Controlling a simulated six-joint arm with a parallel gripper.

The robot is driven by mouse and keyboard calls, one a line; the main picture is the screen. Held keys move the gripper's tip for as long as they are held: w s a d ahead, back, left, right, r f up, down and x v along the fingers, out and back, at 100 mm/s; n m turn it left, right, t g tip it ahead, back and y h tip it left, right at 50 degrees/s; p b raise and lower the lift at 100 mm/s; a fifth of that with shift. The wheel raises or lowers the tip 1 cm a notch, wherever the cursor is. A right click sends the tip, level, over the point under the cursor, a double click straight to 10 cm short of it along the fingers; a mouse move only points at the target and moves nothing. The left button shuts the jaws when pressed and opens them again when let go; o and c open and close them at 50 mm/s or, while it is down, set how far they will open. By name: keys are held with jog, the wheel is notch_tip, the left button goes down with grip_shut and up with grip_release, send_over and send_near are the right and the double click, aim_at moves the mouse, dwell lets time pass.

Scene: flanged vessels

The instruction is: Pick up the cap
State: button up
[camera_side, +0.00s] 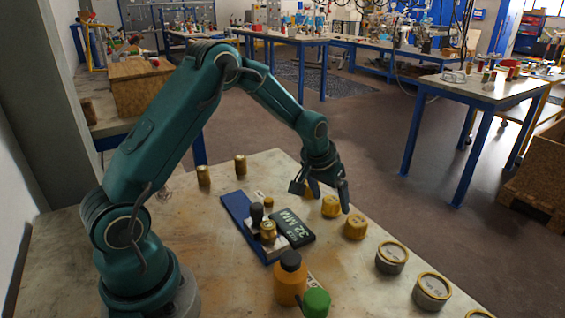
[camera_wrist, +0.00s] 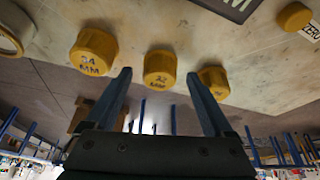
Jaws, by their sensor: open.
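Three yellow caps stand in a row near the table's far right edge: one (camera_side: 311,189) partly behind my gripper, a middle one (camera_side: 331,207), and a nearer one (camera_side: 355,227). In the wrist view, the middle cap (camera_wrist: 160,69) has a marking ending in MM, its number hard to read. It appears between my fingertips, with another marked cap (camera_wrist: 93,52) to its left and a third (camera_wrist: 214,83) partly behind the right finger. My gripper (camera_side: 322,196) is open and empty, pointing down over the row; its fingers also show in the wrist view (camera_wrist: 158,76).
A blue board with a dark "32 MM" plate (camera_side: 292,228) and small fittings lies mid-table. An orange bottle (camera_side: 290,280) and green-topped item (camera_side: 316,302) stand in front. Yellow-rimmed round vessels (camera_side: 391,258) line the right edge. Two brass cylinders (camera_side: 240,165) stand behind.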

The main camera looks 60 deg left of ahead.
grip_shut()
dwell(0.3)
